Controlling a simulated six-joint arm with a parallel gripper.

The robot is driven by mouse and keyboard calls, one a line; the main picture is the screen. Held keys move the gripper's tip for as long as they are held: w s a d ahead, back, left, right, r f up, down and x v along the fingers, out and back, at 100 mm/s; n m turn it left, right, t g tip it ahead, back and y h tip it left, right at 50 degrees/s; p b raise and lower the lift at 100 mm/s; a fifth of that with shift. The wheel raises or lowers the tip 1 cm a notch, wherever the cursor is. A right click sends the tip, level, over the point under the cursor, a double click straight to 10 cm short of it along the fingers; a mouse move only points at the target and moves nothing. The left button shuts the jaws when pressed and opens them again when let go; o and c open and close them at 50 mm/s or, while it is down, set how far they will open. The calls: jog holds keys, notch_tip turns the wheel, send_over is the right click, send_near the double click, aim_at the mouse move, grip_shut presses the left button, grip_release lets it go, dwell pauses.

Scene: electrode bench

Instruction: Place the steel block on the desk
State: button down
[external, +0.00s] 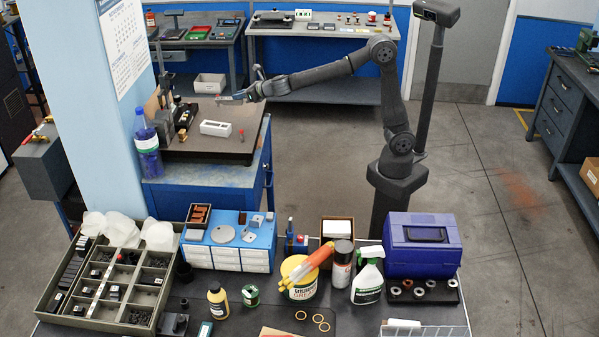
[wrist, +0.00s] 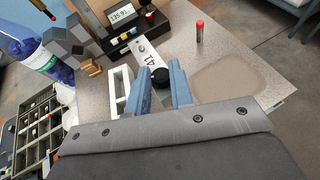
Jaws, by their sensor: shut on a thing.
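My gripper (wrist: 161,88) is shut on the black round knob (wrist: 160,76) of a flat, pale metal piece marked "41" (wrist: 150,55), which looks like the steel block. In the external view my gripper (external: 247,95) is at the end of the outstretched arm, over the right part of the desk (external: 230,152). The held piece shows there only as a thin grey shape (external: 228,98), above the desk top and apart from it. The desk has a brown speckled top and a blue base. My fingers hide part of the piece.
On the desk are a white rectangular tray (external: 215,128), a small red-capped cylinder (external: 241,134) and a black device with a display (wrist: 124,17). A blue bottle (external: 146,145) stands at the left edge.

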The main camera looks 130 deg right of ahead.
notch_tip(320, 180, down, 9)
jog(key=shift+a, duration=0.25)
jog(key=v, duration=1.7)
jog(key=s+d+f+n+t+y, duration=0.3)
jog(key=d+n, duration=0.1)
jog(key=d, duration=0.1)
jog(key=shift+d+f+t, duration=0.2)
jog(key=shift+d+t, duration=0.1)
jog(key=shift+s, duration=0.15)
dwell(4.7)
